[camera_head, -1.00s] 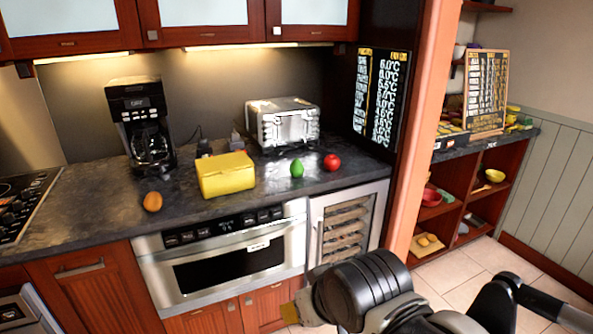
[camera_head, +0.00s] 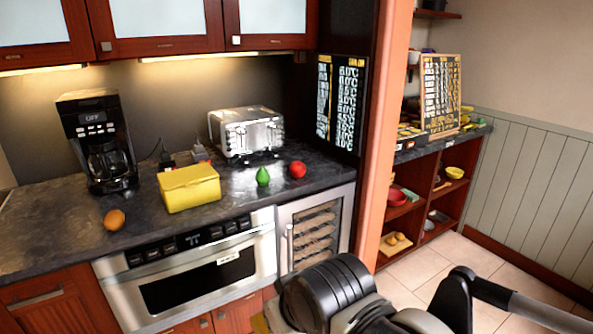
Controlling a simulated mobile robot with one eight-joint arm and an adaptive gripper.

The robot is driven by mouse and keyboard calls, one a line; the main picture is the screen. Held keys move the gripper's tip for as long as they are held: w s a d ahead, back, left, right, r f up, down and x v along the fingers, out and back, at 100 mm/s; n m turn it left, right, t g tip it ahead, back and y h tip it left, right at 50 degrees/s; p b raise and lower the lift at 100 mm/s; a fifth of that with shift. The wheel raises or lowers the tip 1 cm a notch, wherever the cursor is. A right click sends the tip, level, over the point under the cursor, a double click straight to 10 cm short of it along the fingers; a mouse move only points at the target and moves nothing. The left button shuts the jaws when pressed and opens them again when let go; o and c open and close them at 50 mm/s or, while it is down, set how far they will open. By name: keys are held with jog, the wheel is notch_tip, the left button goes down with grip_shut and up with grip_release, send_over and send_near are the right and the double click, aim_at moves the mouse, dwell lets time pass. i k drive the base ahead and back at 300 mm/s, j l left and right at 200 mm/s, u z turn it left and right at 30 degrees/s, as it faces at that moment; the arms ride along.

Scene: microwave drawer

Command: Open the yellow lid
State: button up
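A yellow box with a yellow lid (camera_head: 188,176) sits on the dark stone counter, above the microwave drawer. The lid looks shut. My arm reaches in from the lower right, low in front of the counter and well apart from the box. Its dark, round wrist part hides most of my gripper. Only a small tan piece shows at the bottom edge, so I cannot see whether the fingers are open or shut.
On the dark counter (camera_head: 60,228), an orange (camera_head: 114,219) lies left of the box. A green fruit (camera_head: 263,177) and a red one (camera_head: 298,170) lie right of it. A coffee maker (camera_head: 98,140) and a toaster (camera_head: 248,132) stand behind. An orange-red post (camera_head: 385,150) rises at right.

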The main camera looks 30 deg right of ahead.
aim_at(188, 177)
jog(key=i+z, duration=0.15)
jog(key=z, duration=0.2)
jog(key=i+j+z, duration=0.1)
jog(key=z, duration=0.25)
jog(key=i+j+z, duration=0.1)
jog(key=z, duration=0.25)
